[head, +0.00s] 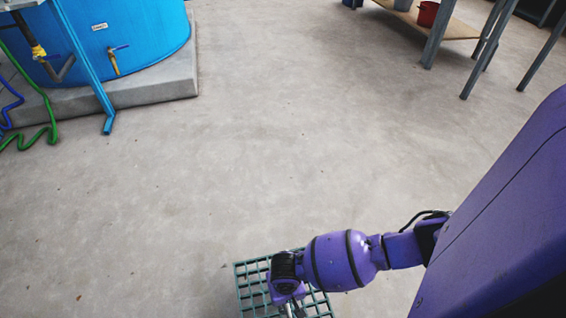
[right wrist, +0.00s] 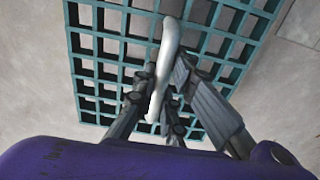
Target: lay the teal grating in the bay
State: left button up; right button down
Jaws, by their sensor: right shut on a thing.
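The teal grating (head: 254,286) is at the bottom middle of the head view, below my right gripper (head: 291,303), and its near part is cut off by the frame edge. In the right wrist view the grating (right wrist: 108,48) fills the upper part, an open square mesh. A pale curved handle (right wrist: 168,45) stands out from it. The fingers of my right gripper (right wrist: 163,82) are shut on this handle. I cannot tell whether the grating is clear of the floor. My left gripper is in neither view. No bay can be made out.
Bare concrete floor (head: 270,150) lies open across the middle. A blue tank (head: 100,30) stands on a concrete plinth (head: 150,88) at the upper left, with a blue post and green hose (head: 52,125) beside it. A metal-legged table with a red pot (head: 427,14) stands at the upper right.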

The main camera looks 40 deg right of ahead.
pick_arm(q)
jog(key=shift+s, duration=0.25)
pick_arm(e)
jog(key=shift+w, duration=0.1)
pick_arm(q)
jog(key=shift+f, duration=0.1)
